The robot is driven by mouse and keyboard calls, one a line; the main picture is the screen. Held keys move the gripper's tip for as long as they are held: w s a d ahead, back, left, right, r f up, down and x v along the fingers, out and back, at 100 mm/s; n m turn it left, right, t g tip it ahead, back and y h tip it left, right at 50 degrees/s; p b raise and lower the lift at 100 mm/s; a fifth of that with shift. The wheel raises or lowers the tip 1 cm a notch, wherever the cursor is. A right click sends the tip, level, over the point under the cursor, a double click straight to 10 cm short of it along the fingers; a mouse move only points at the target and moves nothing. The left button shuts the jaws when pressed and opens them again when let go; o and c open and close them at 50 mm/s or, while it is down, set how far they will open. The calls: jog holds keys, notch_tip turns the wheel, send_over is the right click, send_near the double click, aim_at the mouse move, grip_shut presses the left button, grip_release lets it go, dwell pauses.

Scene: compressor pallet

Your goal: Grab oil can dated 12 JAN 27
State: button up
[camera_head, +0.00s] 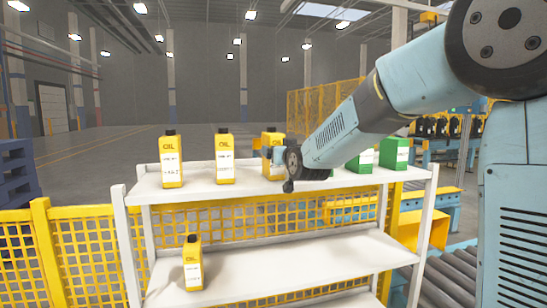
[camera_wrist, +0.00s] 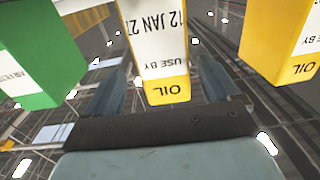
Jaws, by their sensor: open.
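A yellow oil can (camera_wrist: 165,50) fills the middle of the wrist view, upside down there. Its white label reads USE BY and 12 JAN 2, with the last part cut by the frame edge. It appears to be the third yellow can (camera_head: 268,141) on the upper shelf in the head view, partly hidden by my gripper (camera_head: 287,163). In the wrist view my gripper (camera_wrist: 160,80) is open, one finger to each side of this can in the picture. Contact and finger depth cannot be told.
Two more yellow cans, (camera_head: 172,161) and (camera_head: 225,158), stand left on the upper shelf (camera_head: 205,192). Green containers, such as one (camera_head: 393,153), stand right. Another yellow can (camera_head: 193,264) is on the lower shelf. A green container (camera_wrist: 40,60) and yellow can (camera_wrist: 283,38) flank the middle can.

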jog(key=shift+x, duration=3.1)
jog(key=shift+a+f, duration=0.1)
jog(key=shift+a, duration=0.1)
jog(key=shift+c, duration=0.3)
jog(key=c, duration=1.5)
grip_shut()
